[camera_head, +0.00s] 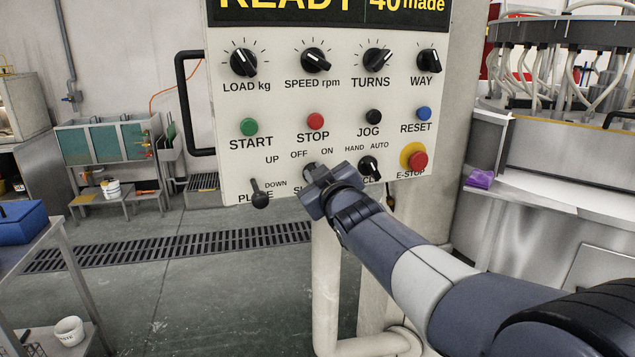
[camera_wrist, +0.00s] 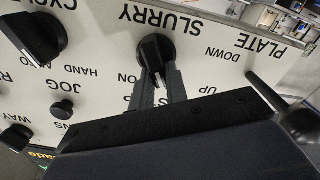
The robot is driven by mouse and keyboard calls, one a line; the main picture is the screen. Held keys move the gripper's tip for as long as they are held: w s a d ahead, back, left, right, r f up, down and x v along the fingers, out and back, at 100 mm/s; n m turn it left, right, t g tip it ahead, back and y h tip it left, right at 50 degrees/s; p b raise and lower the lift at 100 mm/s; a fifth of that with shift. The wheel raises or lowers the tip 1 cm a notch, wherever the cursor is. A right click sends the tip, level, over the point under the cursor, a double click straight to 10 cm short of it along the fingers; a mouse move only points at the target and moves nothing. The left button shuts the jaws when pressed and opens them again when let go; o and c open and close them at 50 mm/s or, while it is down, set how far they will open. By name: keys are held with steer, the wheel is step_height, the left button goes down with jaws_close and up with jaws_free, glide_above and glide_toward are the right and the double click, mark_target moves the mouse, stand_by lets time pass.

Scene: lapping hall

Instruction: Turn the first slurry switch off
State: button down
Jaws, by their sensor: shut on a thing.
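The slurry switch is a black rotary knob (camera_wrist: 153,47) on the white control panel (camera_head: 275,100), under the upside-down word SLURRY in the wrist view. My gripper (camera_wrist: 158,80) is shut on this knob, one dark finger on each side. A short pale mark shows on the knob between the fingers. The ON label is readable beside the left finger, while the OFF label is hidden behind my gripper. In the head view my gripper (camera_head: 314,174) covers most of the knob and its label, below OFF and ON. The exact pointer direction is hard to tell.
The black plate lever (camera_head: 260,194) stands close left of my gripper, and the HAND/AUTO knob (camera_head: 370,167) close right. STOP (camera_head: 315,121) and other buttons sit above. A red E-stop (camera_head: 418,160) is at lower right. A black handle (camera_head: 188,105) juts out left.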

stand_by(0.4)
steer(key=c, duration=1.4)
jaws_free()
steer(key=v, duration=1.1)
steer(key=shift+w+a, duration=0.15)
